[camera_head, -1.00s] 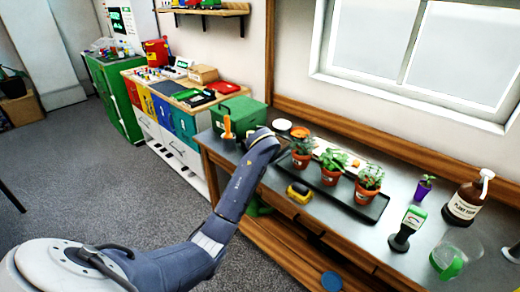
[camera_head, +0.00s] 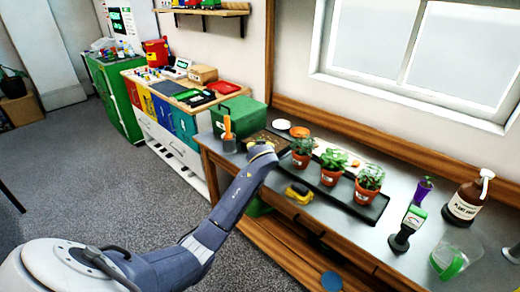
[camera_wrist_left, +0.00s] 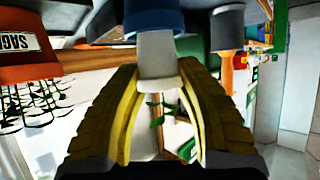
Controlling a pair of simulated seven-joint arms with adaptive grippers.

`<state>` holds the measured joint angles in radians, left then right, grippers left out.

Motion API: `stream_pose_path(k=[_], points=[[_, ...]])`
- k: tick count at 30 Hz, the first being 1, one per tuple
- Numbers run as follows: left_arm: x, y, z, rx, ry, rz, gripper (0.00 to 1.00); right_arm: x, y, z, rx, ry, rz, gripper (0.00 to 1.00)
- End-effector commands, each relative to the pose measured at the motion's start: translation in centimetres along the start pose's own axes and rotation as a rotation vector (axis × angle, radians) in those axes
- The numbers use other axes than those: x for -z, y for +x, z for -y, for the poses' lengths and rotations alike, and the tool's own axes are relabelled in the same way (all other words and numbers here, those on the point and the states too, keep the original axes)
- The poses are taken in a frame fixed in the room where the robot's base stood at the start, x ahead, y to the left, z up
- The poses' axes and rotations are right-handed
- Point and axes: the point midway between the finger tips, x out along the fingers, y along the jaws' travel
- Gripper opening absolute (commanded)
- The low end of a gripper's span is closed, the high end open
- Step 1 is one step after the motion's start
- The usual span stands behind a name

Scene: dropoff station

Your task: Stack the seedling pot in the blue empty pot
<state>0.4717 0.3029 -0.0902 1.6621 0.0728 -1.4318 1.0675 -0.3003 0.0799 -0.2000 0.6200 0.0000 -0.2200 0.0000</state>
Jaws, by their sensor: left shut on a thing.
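In the left wrist view, where the scene appears upside down, my left gripper (camera_wrist_left: 158,95) is shut on the pale seedling pot (camera_wrist_left: 160,58). Green leaves (camera_wrist_left: 155,112) show between and beyond its yellow fingers. The pot's narrow end meets the blue pot (camera_wrist_left: 152,22) at the picture's top and seems to enter its opening; how deep it sits I cannot tell. In the head view my left arm reaches the bench's far left end and hides the gripper and both pots. My right gripper is not in view.
Three terracotta pots with plants (camera_head: 331,167) stand on a black tray right of my arm. A grey pot with an orange-handled trowel (camera_head: 228,143) and a green box (camera_head: 240,113) are close left.

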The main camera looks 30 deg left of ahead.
Motion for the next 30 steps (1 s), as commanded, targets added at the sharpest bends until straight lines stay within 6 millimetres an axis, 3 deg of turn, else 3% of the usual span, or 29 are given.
stream_pose_path(k=[17,18,24,30], points=[[-1.05,0.53,0.03,0.001,0.000,0.000,0.06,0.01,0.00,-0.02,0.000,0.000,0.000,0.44],[-1.08,0.53,0.02,0.001,0.000,0.001,0.39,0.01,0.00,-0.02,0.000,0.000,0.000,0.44],[-1.06,0.52,0.01,0.001,0.000,0.001,0.60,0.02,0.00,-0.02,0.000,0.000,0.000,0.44],[-1.04,0.51,0.01,0.000,0.000,0.000,0.60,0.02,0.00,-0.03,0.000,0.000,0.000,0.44]])
